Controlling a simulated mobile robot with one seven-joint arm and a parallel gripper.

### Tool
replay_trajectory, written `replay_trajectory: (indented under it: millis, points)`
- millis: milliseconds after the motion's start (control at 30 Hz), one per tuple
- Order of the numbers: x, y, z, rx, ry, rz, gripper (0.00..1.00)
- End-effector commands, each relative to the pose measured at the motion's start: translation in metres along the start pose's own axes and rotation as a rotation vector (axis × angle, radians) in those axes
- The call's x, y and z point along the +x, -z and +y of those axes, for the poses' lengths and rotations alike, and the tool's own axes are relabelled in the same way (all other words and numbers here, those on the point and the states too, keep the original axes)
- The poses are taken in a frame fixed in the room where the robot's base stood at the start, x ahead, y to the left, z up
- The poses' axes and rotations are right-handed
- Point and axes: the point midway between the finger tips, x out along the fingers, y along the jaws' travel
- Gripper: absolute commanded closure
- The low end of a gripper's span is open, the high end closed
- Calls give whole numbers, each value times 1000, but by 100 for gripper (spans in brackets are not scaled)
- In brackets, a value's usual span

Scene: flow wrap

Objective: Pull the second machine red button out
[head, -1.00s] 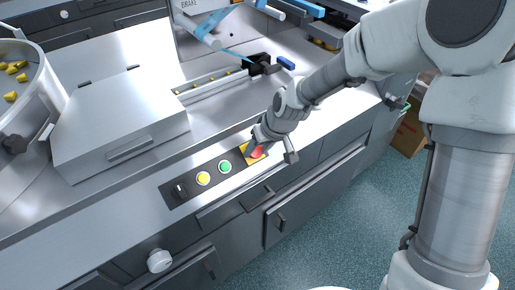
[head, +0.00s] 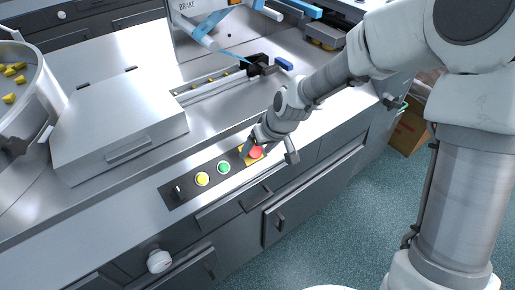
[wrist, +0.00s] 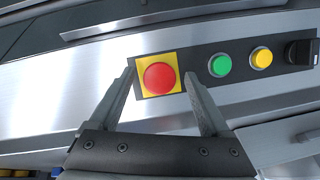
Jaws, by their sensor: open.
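The red button (head: 256,152) is a round mushroom head on a yellow square plate (wrist: 176,60), at the right end of a dark control panel (head: 168,198) on the machine's front. In the wrist view the red button (wrist: 159,77) sits between the fingers of my gripper (wrist: 159,82). The fingers are open, one on each side, with visible space between them and the red head. In the head view my gripper (head: 257,141) is at the button and partly covers its plate. Whether the fingertips touch the plate I cannot tell.
A green button (head: 224,168), a yellow button (head: 202,180) and a black switch (head: 179,191) sit on the same panel. A metal cover (head: 120,115) and a bowl with yellow pieces (head: 38,105) stand at the left. A drawer handle (head: 257,198) is below.

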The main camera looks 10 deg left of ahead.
Motion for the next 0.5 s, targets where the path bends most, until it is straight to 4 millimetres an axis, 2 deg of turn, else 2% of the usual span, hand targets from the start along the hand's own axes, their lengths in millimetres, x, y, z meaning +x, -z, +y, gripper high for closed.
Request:
replay_trajectory:
  millis: [167,267,500]
  points:
    - [-2,0,0,1,0,1,19]
    - [-12,1,1,2,-1,1,19]
    - [-63,2,1,3,-4,3,19]
